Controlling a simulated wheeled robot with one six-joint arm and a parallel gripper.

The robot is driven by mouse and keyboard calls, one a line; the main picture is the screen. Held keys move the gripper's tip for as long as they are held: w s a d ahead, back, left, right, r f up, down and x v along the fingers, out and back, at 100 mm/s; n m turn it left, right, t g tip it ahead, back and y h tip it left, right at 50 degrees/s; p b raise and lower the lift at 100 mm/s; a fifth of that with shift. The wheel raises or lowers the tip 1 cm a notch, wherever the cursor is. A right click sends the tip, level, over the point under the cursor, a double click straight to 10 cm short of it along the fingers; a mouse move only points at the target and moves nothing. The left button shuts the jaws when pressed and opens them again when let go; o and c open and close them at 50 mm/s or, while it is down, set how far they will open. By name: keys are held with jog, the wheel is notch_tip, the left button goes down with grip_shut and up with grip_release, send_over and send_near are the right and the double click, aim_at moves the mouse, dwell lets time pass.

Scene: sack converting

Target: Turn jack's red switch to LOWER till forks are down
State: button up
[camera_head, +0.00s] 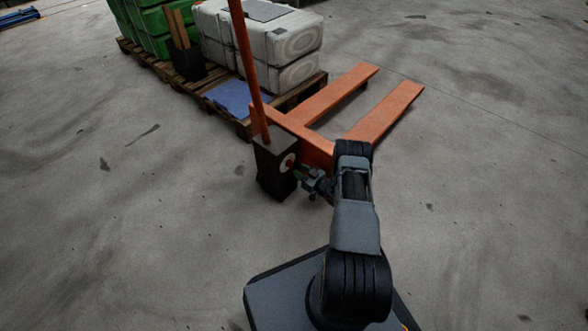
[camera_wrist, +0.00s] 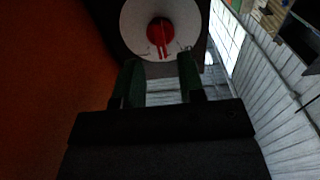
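The orange pallet jack stands on the floor, with its two forks (camera_head: 385,112) pointing up and right in the head view. Its dark control box (camera_head: 273,180) carries a white round dial with the red switch (camera_head: 289,163). In the wrist view the white dial (camera_wrist: 134,17) shows at the top, with the red switch (camera_wrist: 160,32) at its middle and small marks beneath, too small to read. My gripper (camera_head: 302,173) is just right of the dial. In the wrist view its two green-tipped fingers (camera_wrist: 160,75) are apart, with nothing between them, just below the switch.
The orange handle (camera_head: 248,60) rises from the box.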

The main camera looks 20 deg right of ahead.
aim_at(290, 164)
jog(key=shift+b+x, duration=0.5)
jog(key=shift+x, duration=1.5)
jog(key=shift+c, duration=0.3)
grip_shut()
